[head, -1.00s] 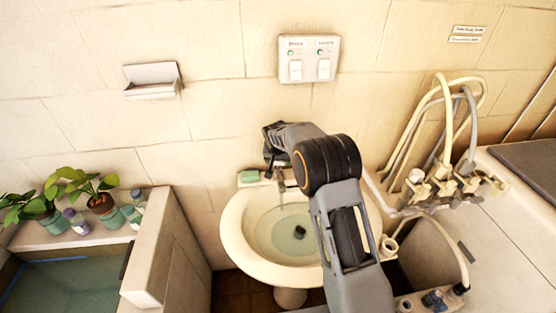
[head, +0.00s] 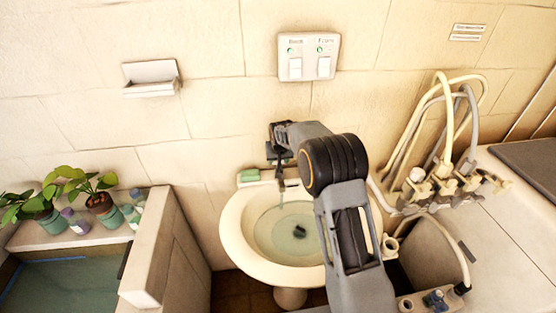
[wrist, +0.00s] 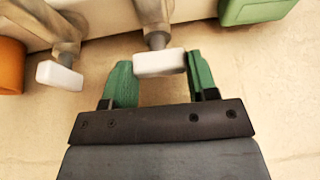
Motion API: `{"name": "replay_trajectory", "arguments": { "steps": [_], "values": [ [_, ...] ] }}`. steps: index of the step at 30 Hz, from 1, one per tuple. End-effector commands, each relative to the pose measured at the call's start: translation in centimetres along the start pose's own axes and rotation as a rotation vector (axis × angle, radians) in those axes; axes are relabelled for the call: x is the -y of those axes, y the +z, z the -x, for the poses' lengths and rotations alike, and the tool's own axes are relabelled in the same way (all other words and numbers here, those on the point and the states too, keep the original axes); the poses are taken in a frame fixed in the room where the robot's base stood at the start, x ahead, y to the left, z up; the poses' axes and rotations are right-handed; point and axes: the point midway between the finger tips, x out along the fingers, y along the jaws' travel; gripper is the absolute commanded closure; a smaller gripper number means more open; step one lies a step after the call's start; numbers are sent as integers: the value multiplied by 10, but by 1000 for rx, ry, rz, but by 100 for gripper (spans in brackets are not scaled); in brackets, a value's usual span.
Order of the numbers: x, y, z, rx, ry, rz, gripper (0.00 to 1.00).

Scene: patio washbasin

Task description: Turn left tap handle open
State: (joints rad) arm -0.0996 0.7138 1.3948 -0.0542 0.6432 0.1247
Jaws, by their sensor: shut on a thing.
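The left tap handle is a white bar (wrist: 160,63) on a grey metal stem in the wrist view, beside the green block. My gripper (wrist: 160,82) has its green fingers on either side of it and is shut on it. The right finger touches the bar's end. The other tap handle (wrist: 60,75), also a white bar, is outside the fingers to the left. In the head view my gripper (head: 279,160) is at the back of the white basin (head: 234,235), and my arm hides the taps. A thin pale streak (head: 282,200) shows below the spout.
A green block (head: 248,175) sits on the basin's back left rim; it also shows in the wrist view (wrist: 255,8). A switch panel (head: 309,57) is on the wall above. Hoses and valves (head: 455,180) crowd the right. Potted plants (head: 100,203) stand on the left ledge.

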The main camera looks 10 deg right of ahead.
Motion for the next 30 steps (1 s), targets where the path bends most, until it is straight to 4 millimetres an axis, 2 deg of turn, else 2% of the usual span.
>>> {"name": "replay_trajectory", "arguments": {
  "steps": [8,9,16,25,30],
  "values": [
    [0,-1,0,-3,-1,6,70],
    [0,-1,0,-3,-1,6,43],
    [0,0,0,-2,-1,5,21],
    [0,-1,3,-3,0,3,21],
    [1,-1,24,-5,-1,4,21]
  ]
}}
